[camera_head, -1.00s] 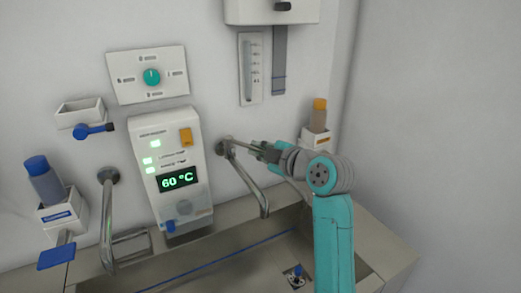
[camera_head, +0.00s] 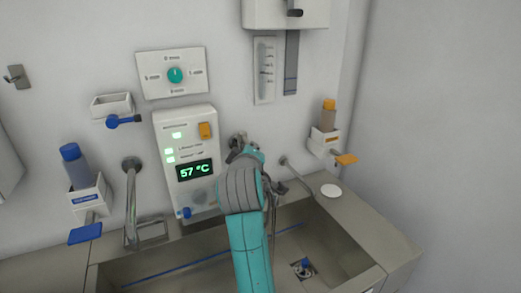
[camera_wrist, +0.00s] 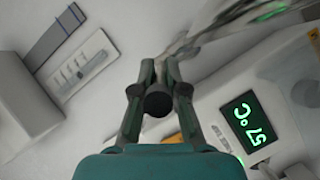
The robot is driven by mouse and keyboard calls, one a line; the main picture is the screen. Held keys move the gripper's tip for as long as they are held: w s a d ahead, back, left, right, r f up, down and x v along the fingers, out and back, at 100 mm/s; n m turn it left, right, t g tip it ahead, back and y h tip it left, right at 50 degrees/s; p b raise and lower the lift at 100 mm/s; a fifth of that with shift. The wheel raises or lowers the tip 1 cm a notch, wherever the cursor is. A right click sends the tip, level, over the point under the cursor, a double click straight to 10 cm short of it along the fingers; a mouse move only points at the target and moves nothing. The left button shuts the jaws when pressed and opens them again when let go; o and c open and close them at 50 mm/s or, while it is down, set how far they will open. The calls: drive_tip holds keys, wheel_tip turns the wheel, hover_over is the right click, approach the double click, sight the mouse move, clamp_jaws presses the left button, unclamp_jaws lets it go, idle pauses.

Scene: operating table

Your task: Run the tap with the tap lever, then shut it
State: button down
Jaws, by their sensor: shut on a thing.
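The wall tap's mount (camera_head: 238,139) shows just past my gripper in the head view. Its spout (camera_head: 273,200) hangs toward the basin, mostly behind my arm. My gripper (camera_head: 242,150) is at the tap, shut on the tap lever. In the wrist view my gripper's fingers (camera_wrist: 160,66) close around the lever, whose dark round end (camera_wrist: 158,103) shows between them. The blurred metal tap (camera_wrist: 205,35) lies just beyond the fingertips. My arm hides most of the lever in the head view. I cannot tell whether water runs.
The control panel (camera_head: 186,140) reading 57 °C is close on the left, also in the wrist view (camera_wrist: 252,120). Another spout (camera_head: 131,200) is farther left. The steel basin (camera_head: 340,262) lies below. A bottle dispenser (camera_head: 325,142) and a metal bar (camera_head: 298,176) are right.

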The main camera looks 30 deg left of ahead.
drive_tip(key=shift+s+a+r+m+t+h, duration=0.1)
drive_tip(key=shift+s+a+m+t+h, duration=0.25)
drive_tip(key=shift+m+h, duration=0.35)
drive_tip(key=shift+s+a+r+m+t+h, duration=0.1)
drive_tip(key=shift+s+a+m+h, duration=0.1)
drive_tip(key=shift+a+m+h, duration=0.5)
drive_tip(key=shift+s+a+m+t+h, duration=0.15)
drive_tip(key=shift+s+m+t+h, duration=0.2)
drive_tip(key=shift+h, duration=0.55)
drive_tip(key=c, duration=1.2)
unclamp_jaws()
drive_tip(key=shift+f, duration=0.1)
drive_tip(key=v, duration=1.2)
